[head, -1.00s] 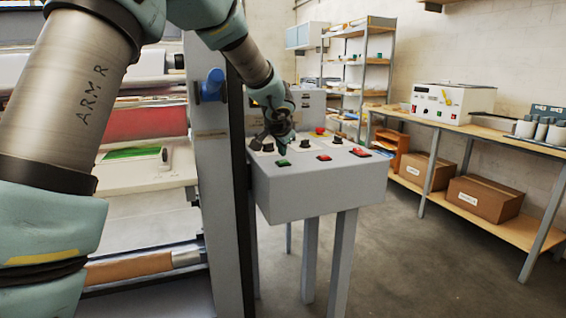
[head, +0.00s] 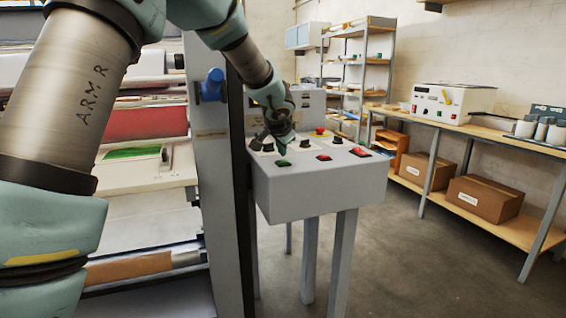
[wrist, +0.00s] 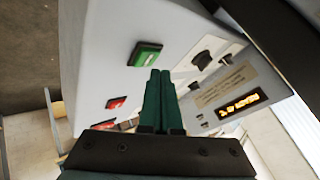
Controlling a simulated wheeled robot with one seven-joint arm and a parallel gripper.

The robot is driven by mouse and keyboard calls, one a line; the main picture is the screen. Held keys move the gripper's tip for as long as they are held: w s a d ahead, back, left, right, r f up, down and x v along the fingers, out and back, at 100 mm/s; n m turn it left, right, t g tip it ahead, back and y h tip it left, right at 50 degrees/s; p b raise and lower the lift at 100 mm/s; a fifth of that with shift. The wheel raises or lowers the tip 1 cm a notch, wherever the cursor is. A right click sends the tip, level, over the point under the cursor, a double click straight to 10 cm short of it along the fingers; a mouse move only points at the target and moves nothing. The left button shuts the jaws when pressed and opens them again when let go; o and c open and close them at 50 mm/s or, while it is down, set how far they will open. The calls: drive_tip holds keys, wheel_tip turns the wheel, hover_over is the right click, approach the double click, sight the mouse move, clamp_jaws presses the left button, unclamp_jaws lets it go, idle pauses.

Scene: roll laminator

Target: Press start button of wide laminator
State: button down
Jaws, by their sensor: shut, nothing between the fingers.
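The wide laminator's grey control box (head: 320,196) stands on legs beside the machine frame. A green button (head: 282,163) sits near the front left of its sloped top, and shows square with a dark rim in the wrist view (wrist: 145,54). Its label is not legible. My gripper (head: 284,150) is shut and empty, pointing down just above and behind the green button in the head view. In the wrist view, the closed dark green fingertips (wrist: 160,72) lie just beside the button, which is uncovered. I cannot tell whether they touch the panel.
Red buttons (head: 324,157), black knobs (head: 336,140) and a red mushroom button (head: 320,131) share the panel. A lit display (wrist: 243,103) shows in the wrist view. The grey machine post (head: 212,190) stands close left. A bench (head: 470,130) stands right, with open floor between.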

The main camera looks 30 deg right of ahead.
sight(282, 162)
drive_tip(key=shift+f, duration=0.15)
drive_tip(key=shift+f+b, duration=0.25)
drive_tip(key=shift+b, duration=0.3)
drive_tip(key=shift+f+b, duration=0.5)
drive_tip(key=shift+b, duration=0.05)
idle(0.7)
drive_tip(key=shift+r, duration=0.15)
drive_tip(key=shift+r+p, duration=0.65)
drive_tip(key=shift+r, duration=0.1)
wheel_tip(282, 162, up, 5)
drive_tip(key=p, duration=0.4)
